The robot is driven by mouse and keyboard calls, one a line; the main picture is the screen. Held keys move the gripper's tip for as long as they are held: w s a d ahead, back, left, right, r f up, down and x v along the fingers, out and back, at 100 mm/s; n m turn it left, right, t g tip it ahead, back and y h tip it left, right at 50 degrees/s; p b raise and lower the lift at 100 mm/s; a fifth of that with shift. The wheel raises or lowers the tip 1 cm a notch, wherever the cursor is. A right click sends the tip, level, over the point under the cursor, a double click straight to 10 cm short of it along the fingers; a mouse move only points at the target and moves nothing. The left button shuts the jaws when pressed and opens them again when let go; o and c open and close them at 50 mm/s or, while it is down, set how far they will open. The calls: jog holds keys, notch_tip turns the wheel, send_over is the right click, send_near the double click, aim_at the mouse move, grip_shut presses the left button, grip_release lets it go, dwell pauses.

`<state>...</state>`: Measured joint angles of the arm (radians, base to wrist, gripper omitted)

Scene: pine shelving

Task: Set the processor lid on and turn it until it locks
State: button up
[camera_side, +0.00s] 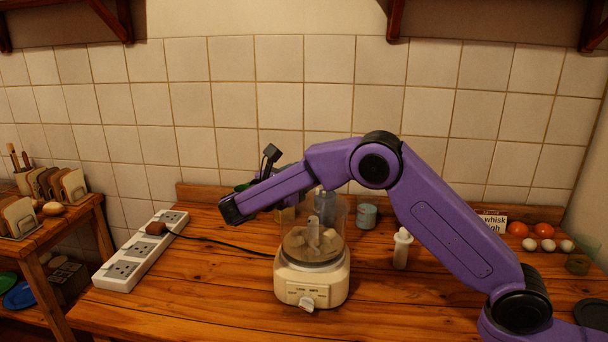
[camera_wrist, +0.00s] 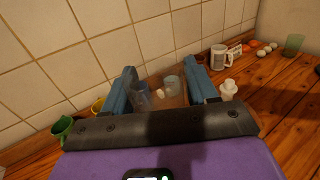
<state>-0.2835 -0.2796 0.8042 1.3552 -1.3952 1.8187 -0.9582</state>
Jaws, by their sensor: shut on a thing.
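The food processor's cream base (camera_side: 312,285) stands on the wooden counter, with a knob at its front. Its clear bowl (camera_side: 343,240) sits on top with pale chunks and a central post inside. My gripper (camera_side: 324,201) is at the bowl's upper part, partly hidden behind my purple arm. In the wrist view my two blue fingers (camera_wrist: 160,76) stand apart, shut on a clear piece (camera_wrist: 150,88) that appears to be the lid. Its edges are hard to see, and I cannot tell how it sits against the bowl rim.
A white power strip (camera_side: 140,250) lies left. The front counter is clear.

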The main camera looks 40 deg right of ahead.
jog(key=o, duration=1.5)
jog(key=shift+o, duration=0.2)
jog(key=v, duration=1.7)
jog(key=shift+a, duration=0.2)
jog(key=shift+s, duration=0.1)
jog(key=shift+r, duration=0.1)
